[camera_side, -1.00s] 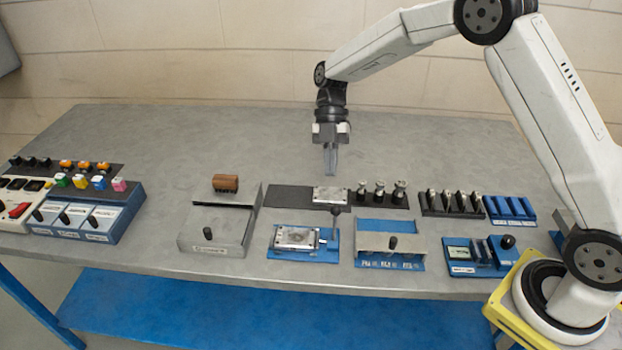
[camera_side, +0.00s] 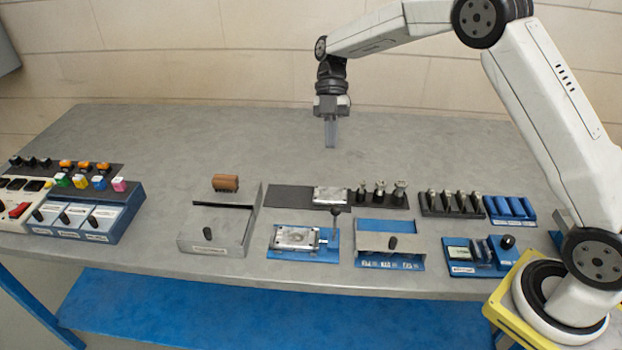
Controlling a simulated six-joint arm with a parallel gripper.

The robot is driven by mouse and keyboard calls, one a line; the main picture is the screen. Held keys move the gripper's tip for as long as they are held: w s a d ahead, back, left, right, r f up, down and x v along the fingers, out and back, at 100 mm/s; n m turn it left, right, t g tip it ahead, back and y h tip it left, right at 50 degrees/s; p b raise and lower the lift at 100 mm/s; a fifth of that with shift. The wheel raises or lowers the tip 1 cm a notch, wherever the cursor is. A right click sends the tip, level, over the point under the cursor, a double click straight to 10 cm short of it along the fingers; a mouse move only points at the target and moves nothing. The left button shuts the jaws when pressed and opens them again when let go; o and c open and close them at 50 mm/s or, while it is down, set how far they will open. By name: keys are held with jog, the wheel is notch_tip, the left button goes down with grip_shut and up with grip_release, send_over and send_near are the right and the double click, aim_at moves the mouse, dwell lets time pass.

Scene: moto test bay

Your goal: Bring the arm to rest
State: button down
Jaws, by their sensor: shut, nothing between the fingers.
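My gripper (camera_side: 331,134) hangs from my white arm, pointing down, above the back middle of the grey workbench (camera_side: 200,145). Its fingers are together with nothing between them. It is apart from everything on the bench, and the fixtures stand in front of it, nearer the camera.
A grey box with a black knob (camera_side: 218,228) and a brown cylinder (camera_side: 225,182) stand left of centre. Blue fixtures (camera_side: 304,240) line the front, with dark racks (camera_side: 452,203) behind. A switch panel (camera_side: 85,222) is at the left. The back of the bench is clear.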

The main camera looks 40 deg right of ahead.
jog(key=s+d+f+m+t+h, duration=0.1)
jog(key=s+m+t, duration=0.3)
jog(key=s+m, duration=0.5)
jog(key=s+d+f+m+t+h, duration=0.2)
jog(key=s+m, duration=0.8)
jog(key=m, duration=0.6)
jog(key=shift+s+f+t+h, duration=0.2)
jog(key=shift+f+t+h, duration=0.7)
jog(key=shift+f+t, duration=0.15)
jog(key=shift+a+r, duration=0.1)
jog(key=w+a+r+n, duration=0.2)
jog(key=w+a+n, duration=0.2)
jog(key=n, duration=1)
jog(key=w+a+r+n, duration=0.3)
jog(key=n, duration=1.1)
jog(key=shift+w+a+r+n+g+y, duration=0.25)
jog(key=shift+w+a+n+g+y, duration=0.05)
jog(key=shift+w+a+g, duration=0.1)
